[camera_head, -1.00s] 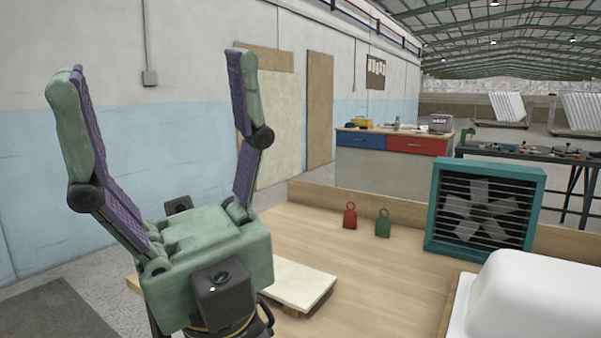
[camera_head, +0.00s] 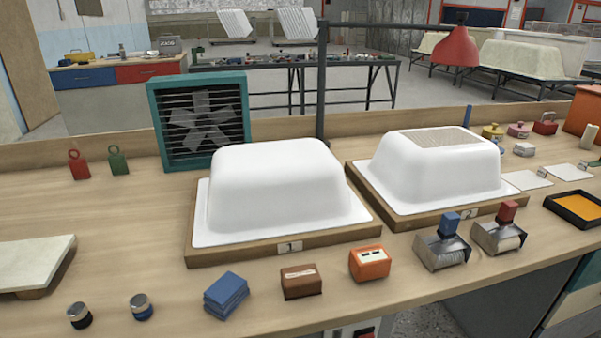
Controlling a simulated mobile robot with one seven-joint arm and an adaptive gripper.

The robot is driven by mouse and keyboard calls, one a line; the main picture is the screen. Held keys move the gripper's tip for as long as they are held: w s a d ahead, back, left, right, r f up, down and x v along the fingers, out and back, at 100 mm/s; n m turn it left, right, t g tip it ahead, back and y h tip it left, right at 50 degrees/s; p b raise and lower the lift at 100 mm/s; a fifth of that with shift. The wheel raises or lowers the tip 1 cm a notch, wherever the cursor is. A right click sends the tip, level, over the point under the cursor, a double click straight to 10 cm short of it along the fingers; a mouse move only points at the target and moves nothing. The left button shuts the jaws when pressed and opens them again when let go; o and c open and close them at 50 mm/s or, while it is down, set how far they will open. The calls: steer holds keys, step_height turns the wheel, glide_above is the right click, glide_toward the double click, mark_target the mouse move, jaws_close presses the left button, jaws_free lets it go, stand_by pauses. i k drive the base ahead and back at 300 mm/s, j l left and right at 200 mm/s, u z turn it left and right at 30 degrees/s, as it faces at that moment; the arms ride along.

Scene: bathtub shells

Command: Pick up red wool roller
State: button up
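Two roller-like tools with grey heads lie at the front right of the bench. The one with a red upright handle (camera_head: 507,211) is the right one, and it best fits the red wool roller. The one with a blue handle (camera_head: 449,223) lies just left of it. Their grey heads look metallic or ribbed, and I cannot make out any wool. My gripper is not in the current view.
Two white tub shells, one on board 1 (camera_head: 275,192) and one on board 2 (camera_head: 435,168), stand behind the tools. An orange box (camera_head: 369,263), brown block (camera_head: 300,281) and blue pad stack (camera_head: 226,295) lie left. An orange-filled black tray (camera_head: 577,207) lies right. A red lamp (camera_head: 457,47) hangs above.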

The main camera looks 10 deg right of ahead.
mark_target(500, 235)
steer(key=z, duration=1.2)
